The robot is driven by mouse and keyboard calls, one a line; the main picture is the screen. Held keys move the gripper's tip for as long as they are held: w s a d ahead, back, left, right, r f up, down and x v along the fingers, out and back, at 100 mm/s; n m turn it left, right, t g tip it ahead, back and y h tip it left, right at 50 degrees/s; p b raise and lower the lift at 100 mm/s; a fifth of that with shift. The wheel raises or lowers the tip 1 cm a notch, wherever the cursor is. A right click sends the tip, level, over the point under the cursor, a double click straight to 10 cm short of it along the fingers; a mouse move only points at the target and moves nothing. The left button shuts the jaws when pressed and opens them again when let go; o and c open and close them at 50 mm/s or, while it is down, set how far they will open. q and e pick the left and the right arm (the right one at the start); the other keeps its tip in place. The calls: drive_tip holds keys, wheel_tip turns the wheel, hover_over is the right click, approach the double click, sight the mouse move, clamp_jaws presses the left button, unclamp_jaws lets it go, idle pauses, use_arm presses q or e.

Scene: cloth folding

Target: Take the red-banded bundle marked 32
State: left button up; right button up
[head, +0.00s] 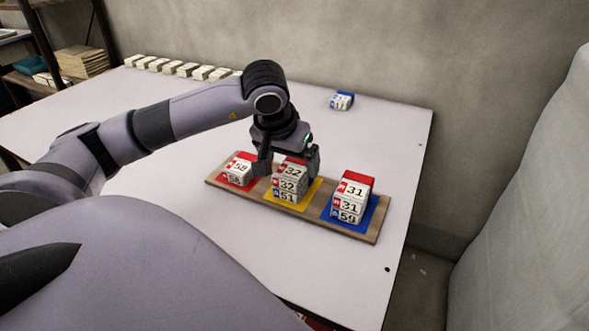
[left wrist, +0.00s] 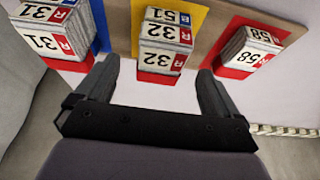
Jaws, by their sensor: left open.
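The red-banded bundle marked 32 (head: 290,171) sits on top of a bundle marked 51 (head: 287,197) on the yellow pad (head: 308,196). The 32 bundle also shows upside down in the left wrist view (left wrist: 160,58), with its number on two faces. My left gripper (head: 288,171) is open and points down at this stack, a finger toward each side. In the left wrist view its fingers (left wrist: 156,70) are spread wide, with the stack between their lines. The gripper partly hides the bundle's top in the head view. My right gripper is not in view.
On the same wooden board (head: 309,215), a bundle marked 58 (head: 239,168) is on the red pad. A bundle marked 31 (head: 354,190) sits on one marked 59 (head: 348,216) on the blue pad. A blue-ended bundle (head: 342,101) and a row of pale bundles (head: 182,69) lie farther back.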

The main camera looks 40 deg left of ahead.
sight(292, 168)
use_arm(q)
drive_tip(key=x, duration=0.3)
drive_tip(key=shift+f, duration=0.2)
drive_tip(key=shift+a, duration=0.1)
drive_tip(key=c, duration=1.1)
drive_tip(key=shift+o, duration=0.2)
drive_tip(key=shift+r, duration=0.2)
